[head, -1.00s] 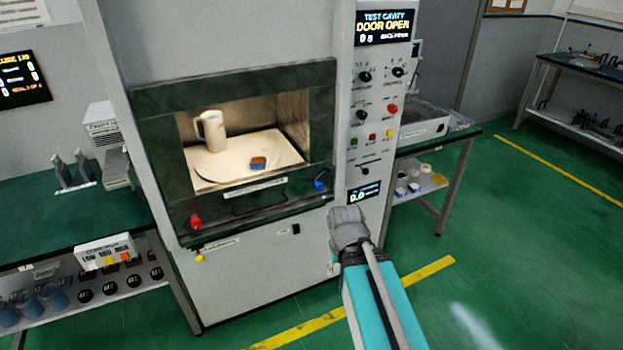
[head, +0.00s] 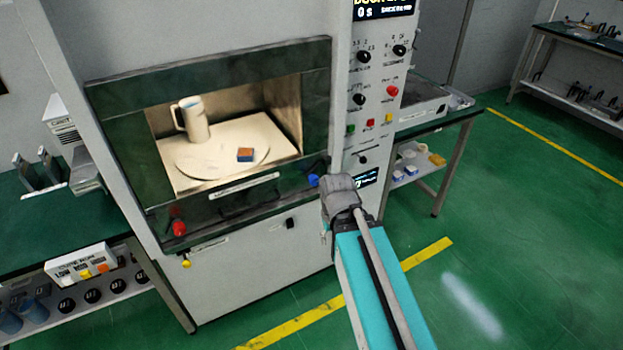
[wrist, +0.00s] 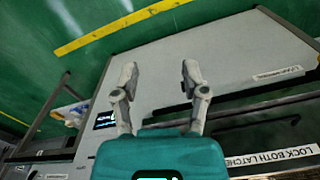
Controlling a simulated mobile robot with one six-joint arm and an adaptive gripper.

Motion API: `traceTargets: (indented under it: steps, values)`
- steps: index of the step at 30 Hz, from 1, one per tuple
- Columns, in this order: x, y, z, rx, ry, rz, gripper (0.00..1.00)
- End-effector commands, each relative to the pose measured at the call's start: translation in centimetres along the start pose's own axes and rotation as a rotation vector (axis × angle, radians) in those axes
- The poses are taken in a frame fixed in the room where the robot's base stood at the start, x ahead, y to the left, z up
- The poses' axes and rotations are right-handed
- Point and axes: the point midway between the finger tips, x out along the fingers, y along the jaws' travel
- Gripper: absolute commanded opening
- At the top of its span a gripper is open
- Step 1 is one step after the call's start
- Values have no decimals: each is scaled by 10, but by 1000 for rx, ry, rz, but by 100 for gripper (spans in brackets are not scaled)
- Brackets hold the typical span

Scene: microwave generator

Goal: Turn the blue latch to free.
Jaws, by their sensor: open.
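The blue latch (head: 313,180) sits at the lower right corner of the dark frame around the cavity opening, in the head view. The end of my arm is just right of it and partly in front of that area. I cannot tell from the head view whether it touches the latch. In the wrist view my gripper (wrist: 160,74) is open, with nothing between its two fingers, over the pale lower front of the cabinet. I cannot make out the blue latch in the wrist view.
A red latch (head: 179,228) is at the frame's lower left. A mug (head: 193,118) and a small orange-and-blue block (head: 245,154) stand inside the lit cavity. A control panel with knobs (head: 367,100) is above my arm. Green floor is free at right.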

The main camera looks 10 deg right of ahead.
Motion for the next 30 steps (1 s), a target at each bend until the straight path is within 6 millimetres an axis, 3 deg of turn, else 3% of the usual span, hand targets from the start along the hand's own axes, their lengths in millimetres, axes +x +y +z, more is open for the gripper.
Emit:
traceTargets:
  steps: [6,7,12,17,24,30]
  values:
    - [0,0,0,0,0,0,57]
    - [0,0,0,0,0,0,59]
    - [2,-1,-3,-11,14,-10,88]
    - [12,1,-16,-60,83,-56,88]
    - [28,-9,-62,-216,348,-172,88]
    - [28,-8,-111,-333,681,-215,88]
